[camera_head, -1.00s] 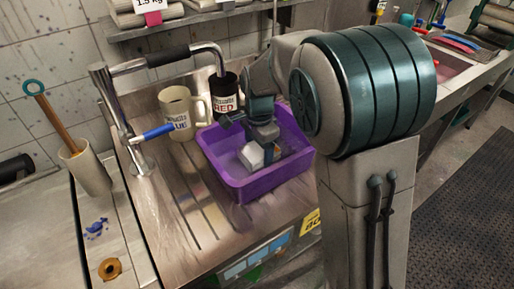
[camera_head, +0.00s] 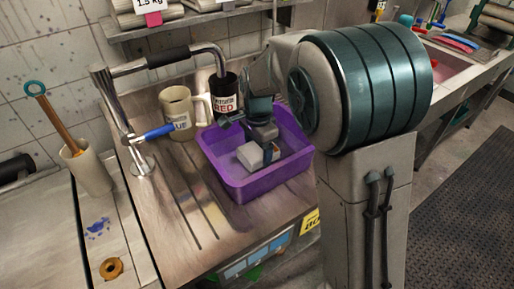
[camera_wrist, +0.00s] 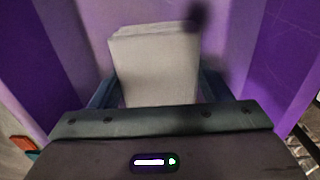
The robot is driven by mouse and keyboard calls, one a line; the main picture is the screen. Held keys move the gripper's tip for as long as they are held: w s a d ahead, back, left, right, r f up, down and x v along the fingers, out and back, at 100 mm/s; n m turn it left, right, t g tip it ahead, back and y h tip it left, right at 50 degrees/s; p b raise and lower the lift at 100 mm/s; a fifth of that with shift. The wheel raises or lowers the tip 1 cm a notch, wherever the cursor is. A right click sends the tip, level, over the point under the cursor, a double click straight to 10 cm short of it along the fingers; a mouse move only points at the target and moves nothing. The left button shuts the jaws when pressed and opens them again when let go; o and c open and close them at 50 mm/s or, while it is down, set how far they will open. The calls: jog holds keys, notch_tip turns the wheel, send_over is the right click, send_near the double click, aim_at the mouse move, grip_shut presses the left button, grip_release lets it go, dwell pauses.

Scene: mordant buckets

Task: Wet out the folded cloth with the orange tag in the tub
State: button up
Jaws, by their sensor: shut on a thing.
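The purple tub (camera_head: 243,191) stands on the metal drainboard, and its walls fill the sides of the wrist view (camera_wrist: 240,50). A folded pale grey-white cloth (camera_head: 249,156) is down inside the tub. In the wrist view the cloth (camera_wrist: 155,65) stands between the two fingers. My gripper (camera_wrist: 157,92) is shut on the cloth, with a finger at each side of it. In the head view my gripper (camera_head: 266,152) reaches down into the tub. No orange tag shows on the cloth's visible faces. Whether there is liquid in the tub I cannot tell.
A cream jug (camera_head: 178,112) and a dark jug labelled red (camera_head: 224,95) stand behind the tub. A tap with a blue lever (camera_head: 158,132) rises at the left. A beige holder (camera_head: 90,170) with a brush stands further left. The drainboard left of the tub is clear.

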jog(key=shift+s+d, duration=0.1)
jog(key=shift+d, duration=0.5)
jog(key=shift+a, duration=0.15)
jog(key=shift+a+p, duration=0.55)
jog(key=shift+a, duration=0.2)
notch_tip(320, 180, up, 9)
jog(key=p, duration=0.7)
jog(key=shift+r, duration=0.2)
dwell(3.3)
notch_tip(320, 180, up, 5)
jog(key=p, duration=0.5)
send_over(256, 148)
jog(key=shift+b, duration=0.3)
